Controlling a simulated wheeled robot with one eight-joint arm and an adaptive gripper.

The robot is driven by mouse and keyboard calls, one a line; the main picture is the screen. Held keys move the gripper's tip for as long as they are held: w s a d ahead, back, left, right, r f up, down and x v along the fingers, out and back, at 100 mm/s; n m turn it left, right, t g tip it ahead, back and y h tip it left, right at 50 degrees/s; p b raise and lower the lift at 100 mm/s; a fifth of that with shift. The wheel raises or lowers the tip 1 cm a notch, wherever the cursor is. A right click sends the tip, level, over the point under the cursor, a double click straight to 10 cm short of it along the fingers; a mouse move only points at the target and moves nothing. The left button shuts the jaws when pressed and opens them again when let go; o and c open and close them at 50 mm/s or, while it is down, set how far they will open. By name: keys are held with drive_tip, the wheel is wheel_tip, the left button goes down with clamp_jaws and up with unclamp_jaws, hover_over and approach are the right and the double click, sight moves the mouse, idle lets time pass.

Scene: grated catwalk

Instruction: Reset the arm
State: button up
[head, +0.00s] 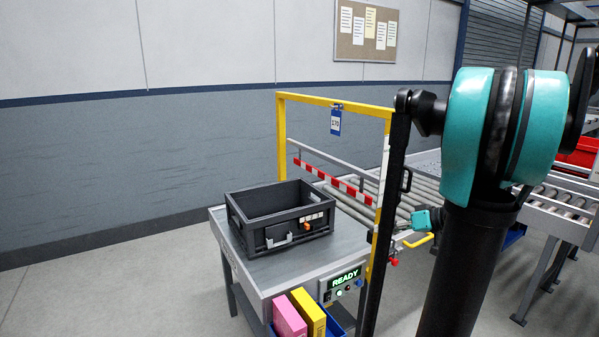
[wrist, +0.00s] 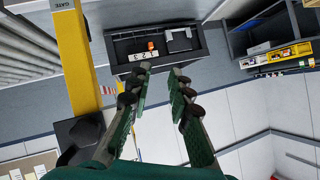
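My gripper (wrist: 161,72) shows in the wrist view, its two green fingers with dark pads held apart. The gap between the fingertips is empty. Beyond them is a dark crate (wrist: 117,42), apart from the fingers. In the head view, the teal and black joint (head: 502,135) of my arm fills the right side, raised in front of the conveyors.
The black crate (head: 250,212) sits on a grey bench (head: 343,248) with a lit READY panel (head: 345,280). A yellow gate frame (head: 335,101) stands behind it, by the roller conveyor. Pink (head: 290,318) and yellow boxes (head: 309,312) are below. Floor at left is clear.

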drive_tip(key=s+a+f+m+g+h, duration=0.2)
drive_tip(key=s+a+f+g+h, duration=0.15)
drive_tip(key=s+a+f, duration=0.5)
drive_tip(key=s+f+m+h, duration=0.2)
drive_tip(key=s+f+h, duration=0.3)
drive_tip(key=s, duration=0.5)
drive_tip(key=shift+d+f+h, duration=0.3)
drive_tip(key=shift+f+h, duration=0.05)
drive_tip(key=shift+f, duration=0.55)
